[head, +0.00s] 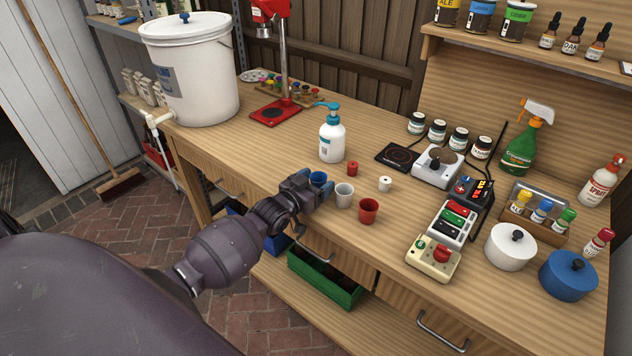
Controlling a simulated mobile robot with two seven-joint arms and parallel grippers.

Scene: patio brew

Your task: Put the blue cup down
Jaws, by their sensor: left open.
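The blue cup (318,179) is upright at the bench's front edge, partly hidden by my left gripper. My left gripper (312,183) is open around or right beside the blue cup; the exact contact is hidden. The cup appears to be on the wooden bench (290,155), but its base is hidden. A white cup (344,194) and a red cup (368,210) stand to its right. My right gripper is not in view.
A pump bottle (332,138) stands behind the cups. A small red piece (352,168) and a small white piece (385,184) lie near. A control box (433,258) is to the right. The bench left of the cup is clear.

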